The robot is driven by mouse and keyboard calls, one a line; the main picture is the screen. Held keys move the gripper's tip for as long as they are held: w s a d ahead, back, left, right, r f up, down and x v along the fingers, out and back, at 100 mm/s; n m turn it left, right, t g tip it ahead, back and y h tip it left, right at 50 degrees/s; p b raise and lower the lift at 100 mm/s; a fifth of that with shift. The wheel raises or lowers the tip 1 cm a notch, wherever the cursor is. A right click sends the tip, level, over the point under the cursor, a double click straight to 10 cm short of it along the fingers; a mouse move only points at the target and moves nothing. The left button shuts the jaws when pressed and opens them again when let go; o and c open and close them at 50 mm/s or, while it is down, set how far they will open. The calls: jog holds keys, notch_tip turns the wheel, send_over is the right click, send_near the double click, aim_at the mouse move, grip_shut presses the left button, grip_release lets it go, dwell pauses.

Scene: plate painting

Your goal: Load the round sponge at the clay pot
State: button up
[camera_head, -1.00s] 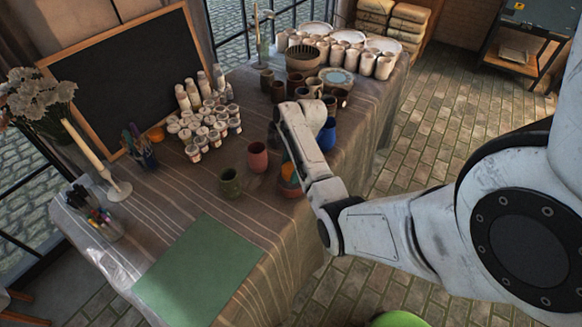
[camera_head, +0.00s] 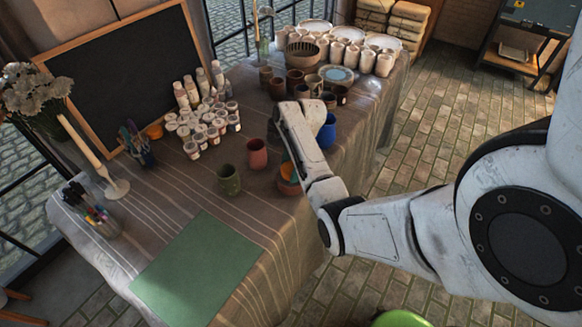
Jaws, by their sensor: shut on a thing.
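My arm reaches in from the right, and its end with my gripper (camera_head: 284,148) is over the table's right side. The white wrist link covers most of the gripper. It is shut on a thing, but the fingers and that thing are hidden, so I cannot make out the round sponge. A reddish clay pot (camera_head: 288,188) stands low near the table's right edge, just below my wrist and partly covered by it. An orange patch shows just above the pot's rim. I cannot tell whether my gripper touches the pot.
A green cup (camera_head: 229,180) and a pink cup (camera_head: 257,154) stand left of the clay pot. A blue cup (camera_head: 327,131) is right of my wrist. Paint jars (camera_head: 203,125) and brown pots crowd behind. A green mat (camera_head: 195,268) lies clear in front.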

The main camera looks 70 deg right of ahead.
aim_at(288, 168)
jog(key=shift+f, duration=0.45)
dwell(0.4)
jog(key=shift+f, duration=0.15)
dwell(1.7)
notch_tip(288, 168, up, 5)
jog(key=p, duration=0.5)
jog(key=shift+r, duration=1.1)
